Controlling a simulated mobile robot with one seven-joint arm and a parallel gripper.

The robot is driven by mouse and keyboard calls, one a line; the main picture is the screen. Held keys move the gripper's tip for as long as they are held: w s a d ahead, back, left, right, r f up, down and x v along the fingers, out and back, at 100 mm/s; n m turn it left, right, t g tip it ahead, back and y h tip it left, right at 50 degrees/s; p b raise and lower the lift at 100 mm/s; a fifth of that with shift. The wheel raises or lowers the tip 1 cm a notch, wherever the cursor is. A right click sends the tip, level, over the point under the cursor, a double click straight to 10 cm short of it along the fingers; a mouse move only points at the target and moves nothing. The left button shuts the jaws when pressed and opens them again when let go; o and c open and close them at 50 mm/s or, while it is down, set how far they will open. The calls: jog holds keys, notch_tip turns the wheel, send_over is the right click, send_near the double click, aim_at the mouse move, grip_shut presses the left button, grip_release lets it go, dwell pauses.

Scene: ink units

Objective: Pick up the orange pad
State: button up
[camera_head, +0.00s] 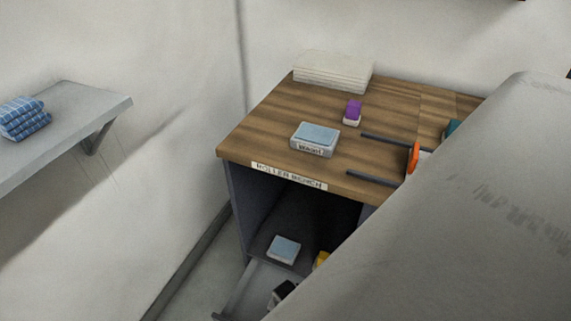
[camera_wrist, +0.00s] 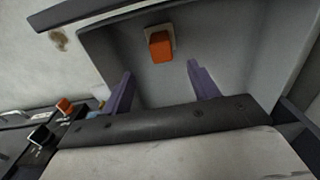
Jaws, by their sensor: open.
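An orange pad (camera_wrist: 160,47), a small block with a pale beige backing (camera_wrist: 173,37) behind it, sits against a grey panel or tray (camera_wrist: 235,50) in the wrist view. My gripper (camera_wrist: 159,72) is open with its two purple fingers apart. The pad shows beyond the fingertips, between their lines, and nothing is between the fingers. Another orange piece (camera_wrist: 64,105) shows at the lower left of the wrist view. In the head view, an orange part (camera_head: 413,157) is on the bench beside my arm. I cannot tell whether these match. My gripper is not visible there.
The wooden bench (camera_head: 255,125) holds a blue-topped box (camera_head: 315,138), a purple pad (camera_head: 353,109), a pale stack (camera_head: 332,70) and dark bars (camera_head: 385,138). Below is an open compartment with another blue-topped box (camera_head: 284,249). A shelf (camera_head: 95,105) with blue cloth (camera_head: 24,118) is at left.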

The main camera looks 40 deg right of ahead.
notch_tip(320, 180, down, 7)
jog(key=b, duration=0.6)
jog(key=shift+f, duration=0.1)
notch_tip(320, 180, down, 5)
jog(key=b, duration=0.5)
jog(key=shift+w+d+f+b, duration=0.1)
jog(key=shift+w+f+b, duration=0.05)
jog(key=shift+b, duration=0.25)
jog(key=shift+c, duration=0.3)
jog(key=c, duration=1)
jog(key=shift+r, duration=0.2)
notch_tip(320, 180, up, 20)
jog(key=p, duration=1.9)
jog(key=shift+f+p, duration=0.1)
jog(key=shift+p, duration=0.25)
